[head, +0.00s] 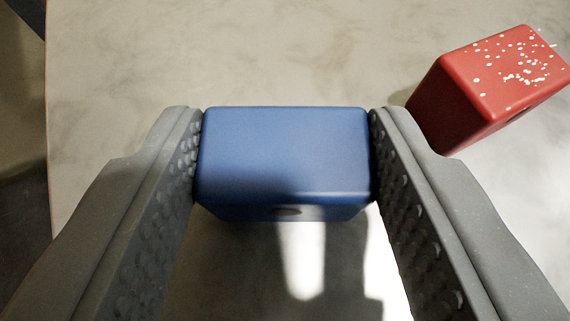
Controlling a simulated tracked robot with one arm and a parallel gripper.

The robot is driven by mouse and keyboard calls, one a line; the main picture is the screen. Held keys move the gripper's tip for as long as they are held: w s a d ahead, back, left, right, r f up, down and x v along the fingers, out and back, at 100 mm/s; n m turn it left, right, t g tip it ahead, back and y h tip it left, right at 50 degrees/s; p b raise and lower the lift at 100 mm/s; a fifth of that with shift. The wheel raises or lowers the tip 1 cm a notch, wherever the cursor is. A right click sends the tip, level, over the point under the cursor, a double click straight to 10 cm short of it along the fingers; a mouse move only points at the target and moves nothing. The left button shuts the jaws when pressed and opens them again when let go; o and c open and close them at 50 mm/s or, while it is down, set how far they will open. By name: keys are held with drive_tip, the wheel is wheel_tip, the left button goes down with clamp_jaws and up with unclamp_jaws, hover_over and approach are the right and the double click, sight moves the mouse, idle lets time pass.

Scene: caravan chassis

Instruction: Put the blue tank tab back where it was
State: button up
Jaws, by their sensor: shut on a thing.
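The blue tank tab (284,150) is a rounded blue block in the middle of the head view. A dark oval hole shows on its lower, near face. My gripper (286,155) is shut on it, with one grey studded finger pressed to its left side and the other to its right side. A shadow lies on the surface below the block. I cannot tell whether the block touches the surface or is held just above it.
A red block with white specks (490,85) sits at the upper right, just beyond my right finger. The pale mottled surface (250,55) is clear behind the blue block. Its left edge runs down the left of the view, with a darker area beyond.

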drive_tip(key=o, duration=1)
